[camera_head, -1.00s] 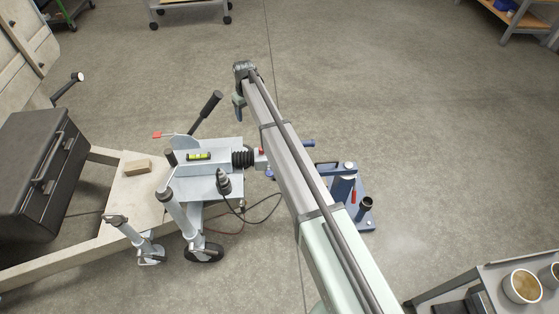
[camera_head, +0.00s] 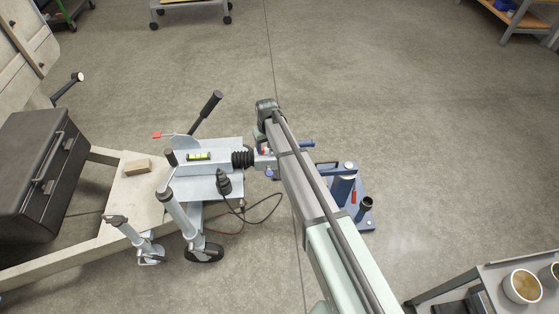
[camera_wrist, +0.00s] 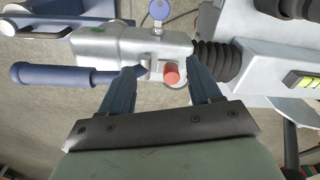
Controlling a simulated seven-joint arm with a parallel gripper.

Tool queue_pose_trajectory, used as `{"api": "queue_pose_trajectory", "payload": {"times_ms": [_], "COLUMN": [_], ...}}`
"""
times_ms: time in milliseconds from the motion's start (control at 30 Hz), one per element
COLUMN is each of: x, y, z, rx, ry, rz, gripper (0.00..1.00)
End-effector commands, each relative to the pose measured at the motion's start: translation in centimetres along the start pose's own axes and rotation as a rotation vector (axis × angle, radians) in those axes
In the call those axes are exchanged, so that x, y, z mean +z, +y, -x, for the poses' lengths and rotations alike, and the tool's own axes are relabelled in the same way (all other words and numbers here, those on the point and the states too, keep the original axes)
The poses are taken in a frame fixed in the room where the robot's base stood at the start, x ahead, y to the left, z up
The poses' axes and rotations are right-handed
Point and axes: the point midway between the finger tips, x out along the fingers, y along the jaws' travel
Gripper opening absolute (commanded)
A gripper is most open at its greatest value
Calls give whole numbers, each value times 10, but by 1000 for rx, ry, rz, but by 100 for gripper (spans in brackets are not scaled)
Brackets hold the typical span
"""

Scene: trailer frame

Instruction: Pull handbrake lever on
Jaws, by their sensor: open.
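The handbrake lever (camera_head: 208,110) has a black grip and stands tilted up to the right from the grey drawbar housing (camera_head: 185,160) in the head view. My gripper (camera_wrist: 163,68) is open and empty in the wrist view, its two dark fingers apart over the silver coupling head (camera_wrist: 115,45) with its red button (camera_wrist: 171,75). In the head view my wrist (camera_head: 268,108) is to the right of the lever, clear of it, and the fingers are mostly hidden. A dark bar at the lower right of the wrist view may be the lever; I cannot tell.
A black plug (camera_head: 223,183) with a cable, a jockey wheel (camera_head: 203,252), a wood block (camera_head: 137,166) and a black toolbox (camera_head: 38,165) are nearby. Floor behind the drawbar is clear.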

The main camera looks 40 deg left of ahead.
Motion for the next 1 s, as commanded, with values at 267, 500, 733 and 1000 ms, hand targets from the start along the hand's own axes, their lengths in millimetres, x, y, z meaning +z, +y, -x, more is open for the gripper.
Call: {"api": "queue_pose_trajectory", "payload": {"times_ms": [267, 500, 733, 1000], "x": [38, 58, 63, 63], "y": [17, 26, 29, 29], "z": [-18, -28, -31, -31], "rx": [2, 3, 4, 4], "ry": [-16, -24, -26, -26], "rz": [-54, -86, -95, -96], "gripper": [63, 63, 63, 60]}}
